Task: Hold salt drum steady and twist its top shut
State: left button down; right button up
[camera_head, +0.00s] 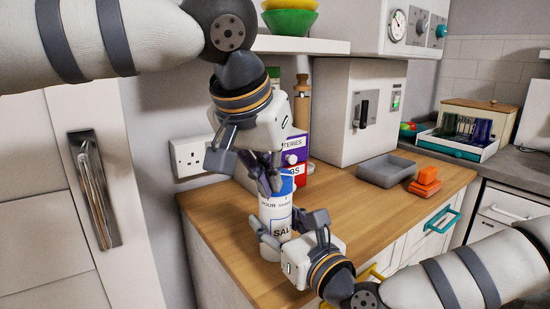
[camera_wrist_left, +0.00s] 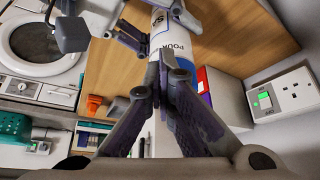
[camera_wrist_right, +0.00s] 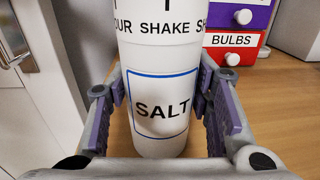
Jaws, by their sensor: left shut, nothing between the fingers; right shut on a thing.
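The salt drum (camera_head: 275,217) is a white cylinder with a blue-edged SALT label and a blue top (camera_head: 285,185). It stands upright near the front-left part of the wooden worktop. My right gripper (camera_head: 287,235) is shut around its lower body; the right wrist view shows the drum (camera_wrist_right: 163,110) between purple finger pads. My left gripper (camera_head: 270,185) points down at the top of the drum, its fingers together with nothing between them. In the left wrist view its fingertips (camera_wrist_left: 166,62) overlap the drum's upper end, hiding part of the top; whether they touch it, I cannot tell.
A box with purple and red labelled drawers (camera_head: 296,160) stands close behind the drum. A grey tray (camera_head: 387,170) and orange blocks (camera_head: 426,182) lie to the right on the worktop (camera_head: 350,215). A shelf with bowls (camera_head: 290,18) hangs above. A wall socket (camera_head: 190,157) is at left.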

pick_arm(q)
jog(key=shift+f, duration=0.35)
pick_arm(e)
jog(key=shift+s+a, duration=0.15)
pick_arm(q)
notch_tip(320, 180, up, 6)
jog(key=shift+s+r, duration=0.25)
jog(key=shift+s, duration=0.1)
notch_tip(320, 180, down, 6)
jog(key=a, duration=0.2)
jog(key=shift+w+a, duration=0.2)
jog(key=shift+w, duration=0.15)
dwell(0.4)
jog(key=shift+w+d, duration=0.2)
jog(key=shift+w, duration=0.1)
dwell(0.6)
